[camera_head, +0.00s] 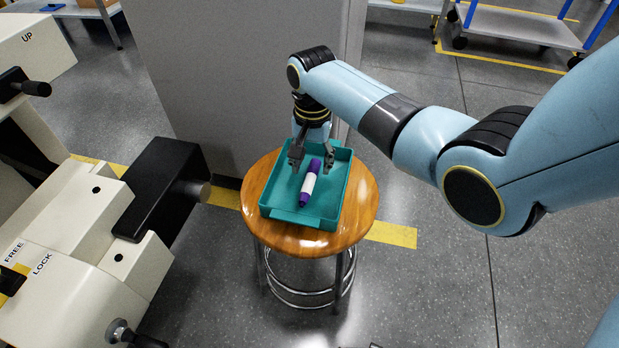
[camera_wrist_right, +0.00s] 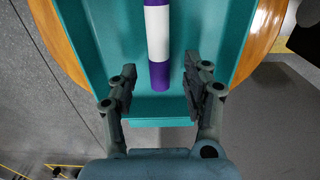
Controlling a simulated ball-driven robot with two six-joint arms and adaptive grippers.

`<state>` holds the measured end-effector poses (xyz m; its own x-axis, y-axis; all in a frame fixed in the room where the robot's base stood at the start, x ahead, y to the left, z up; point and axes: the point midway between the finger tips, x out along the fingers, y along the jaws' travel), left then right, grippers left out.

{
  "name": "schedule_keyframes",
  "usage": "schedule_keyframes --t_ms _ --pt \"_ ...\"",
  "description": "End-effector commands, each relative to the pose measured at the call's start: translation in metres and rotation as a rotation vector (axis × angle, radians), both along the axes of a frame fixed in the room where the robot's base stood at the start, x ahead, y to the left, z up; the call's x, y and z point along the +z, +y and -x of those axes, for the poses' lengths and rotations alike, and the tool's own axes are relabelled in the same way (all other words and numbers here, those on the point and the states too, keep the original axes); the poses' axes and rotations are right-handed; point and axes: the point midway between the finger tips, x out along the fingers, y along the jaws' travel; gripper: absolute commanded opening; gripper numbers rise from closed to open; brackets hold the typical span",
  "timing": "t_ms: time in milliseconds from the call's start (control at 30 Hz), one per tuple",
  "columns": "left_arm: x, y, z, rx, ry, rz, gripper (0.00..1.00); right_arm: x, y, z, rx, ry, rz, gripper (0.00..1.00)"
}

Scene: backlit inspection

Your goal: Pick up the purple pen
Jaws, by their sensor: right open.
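The purple pen (camera_head: 309,184) has a white middle band and lies in a teal tray (camera_head: 275,213) on a round wooden stool. My right gripper (camera_head: 312,165) is open over the far part of the tray, with its fingers spread to either side of the pen's far end. In the right wrist view the pen (camera_wrist_right: 158,35) runs up from between the fingertips of the open gripper (camera_wrist_right: 160,82) and out of the top of the picture. The fingers look apart from the pen. My left gripper is not in view.
The tray's raised walls surround the pen. The wooden stool top (camera_head: 257,188) shows around the tray. A cream machine with black handles (camera_head: 160,190) stands close on the left, and a grey panel (camera_head: 220,70) rises behind the stool. Open floor lies to the right.

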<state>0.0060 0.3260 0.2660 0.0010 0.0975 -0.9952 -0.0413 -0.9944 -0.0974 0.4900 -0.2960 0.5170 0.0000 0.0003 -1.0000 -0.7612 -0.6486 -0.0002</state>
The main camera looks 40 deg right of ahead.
Motion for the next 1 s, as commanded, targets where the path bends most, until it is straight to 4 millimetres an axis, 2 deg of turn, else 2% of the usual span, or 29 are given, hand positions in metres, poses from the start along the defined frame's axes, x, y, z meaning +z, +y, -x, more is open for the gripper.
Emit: schedule_keyframes --t_ms 33,133,433,800,1000 --pt "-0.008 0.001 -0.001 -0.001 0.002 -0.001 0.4 -0.015 -0.001 0.001 0.0 0.004 0.0 0.49" --pt "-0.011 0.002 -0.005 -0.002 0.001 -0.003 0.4 -0.025 -0.001 0.001 0.001 0.004 0.0 0.49" --pt "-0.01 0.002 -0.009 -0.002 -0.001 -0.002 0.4 -0.025 -0.001 0.0 0.001 -0.001 0.001 0.48" --pt "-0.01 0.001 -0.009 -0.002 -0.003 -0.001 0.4 -0.025 -0.001 0.001 0.001 0.0 0.0 0.01" --pt "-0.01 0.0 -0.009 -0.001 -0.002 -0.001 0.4 -0.025 -0.001 0.001 0.001 0.0 0.0 0.0"
